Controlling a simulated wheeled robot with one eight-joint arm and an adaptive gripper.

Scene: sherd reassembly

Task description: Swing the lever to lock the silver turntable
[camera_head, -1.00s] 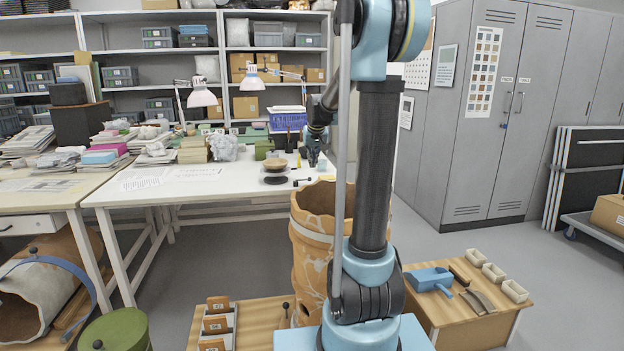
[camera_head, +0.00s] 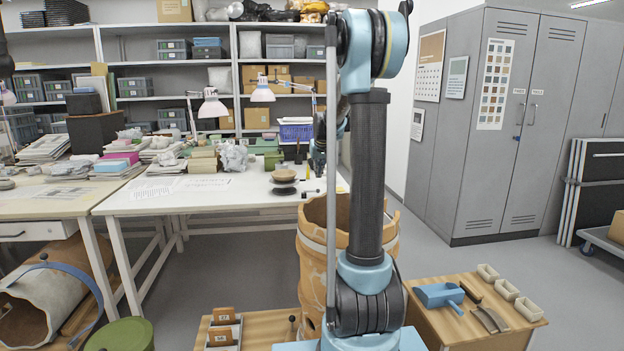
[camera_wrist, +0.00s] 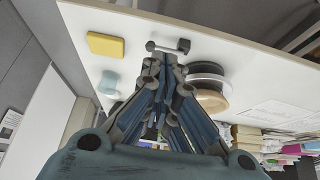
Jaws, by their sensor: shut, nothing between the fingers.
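A round turntable (camera_head: 284,180) stands near the front edge of the white table, with a dark disc and a tan top. In the wrist view its stacked grey, dark and tan discs (camera_wrist: 210,101) lie just right of my fingers. A small dark lever with knobbed ends (camera_wrist: 168,48) lies just beyond my fingertips; I cannot tell whether they touch it. It shows small beside the turntable in the head view (camera_head: 311,191). My gripper (camera_wrist: 157,60) is shut and empty, beside the turntable.
A yellow block (camera_wrist: 105,45) and a pale blue piece (camera_wrist: 108,82) lie on the table left of my gripper. Papers (camera_head: 190,184) and piled books (camera_head: 120,165) lie left of the turntable. A tall tan vessel (camera_head: 312,262) stands on the near side of the table.

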